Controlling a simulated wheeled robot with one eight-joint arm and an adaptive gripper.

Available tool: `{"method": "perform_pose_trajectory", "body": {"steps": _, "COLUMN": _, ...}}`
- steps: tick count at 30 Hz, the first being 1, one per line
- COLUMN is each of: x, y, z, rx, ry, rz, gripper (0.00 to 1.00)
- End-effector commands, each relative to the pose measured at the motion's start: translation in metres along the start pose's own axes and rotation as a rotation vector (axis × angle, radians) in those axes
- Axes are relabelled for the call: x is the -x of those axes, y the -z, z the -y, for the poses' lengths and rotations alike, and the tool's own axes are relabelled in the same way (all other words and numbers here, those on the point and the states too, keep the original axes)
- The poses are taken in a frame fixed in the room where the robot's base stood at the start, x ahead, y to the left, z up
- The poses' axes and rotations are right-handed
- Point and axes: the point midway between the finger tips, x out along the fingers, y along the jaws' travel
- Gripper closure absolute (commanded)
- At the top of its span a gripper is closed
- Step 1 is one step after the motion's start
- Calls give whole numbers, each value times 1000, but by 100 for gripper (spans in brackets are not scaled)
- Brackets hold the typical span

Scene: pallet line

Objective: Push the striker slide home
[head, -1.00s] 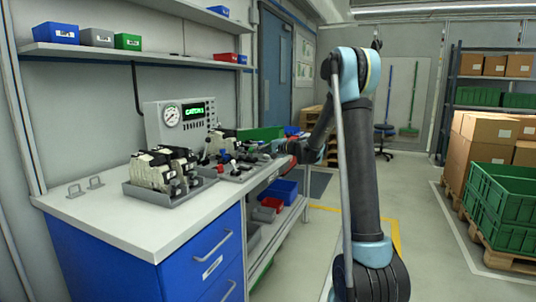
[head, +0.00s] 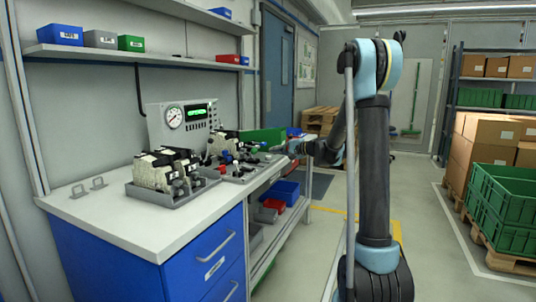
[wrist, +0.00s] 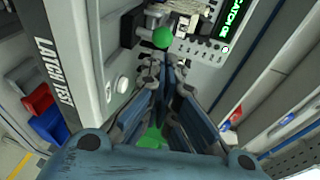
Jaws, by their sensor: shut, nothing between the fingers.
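In the wrist view, a green ball knob (wrist: 162,38) sits beside a dark block on the grey fixture (wrist: 88,60) marked LATCH TEST. The knob may belong to the striker slide; I cannot make out the slide itself or how far in it is. My gripper (wrist: 162,68) is shut and empty, with its fingertips close to the knob. I cannot tell whether they touch it. In the head view, my gripper (head: 290,150) is small at the far right end of the bench, and the knob cannot be made out there.
The bench (head: 120,222) carries a grey tray (head: 172,198) of mechanisms and a test box with a gauge (head: 174,117) and green display. Blue and red bins (head: 282,191) sit below. Green crates (head: 505,205) and cartons stand to the right, with open floor between.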

Motion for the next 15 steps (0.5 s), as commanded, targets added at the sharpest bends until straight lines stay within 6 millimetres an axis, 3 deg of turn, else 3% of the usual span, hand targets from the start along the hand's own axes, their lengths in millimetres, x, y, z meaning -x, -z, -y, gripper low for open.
{"method": "perform_pose_trajectory", "body": {"steps": 6, "x": 36, "y": 1, "z": 0, "rx": 1, "ry": -1, "rz": -2, "gripper": 100}}
{"method": "perform_pose_trajectory", "body": {"steps": 15, "x": 52, "y": 0, "z": 0, "rx": 1, "ry": -1, "rz": 0, "gripper": 100}}
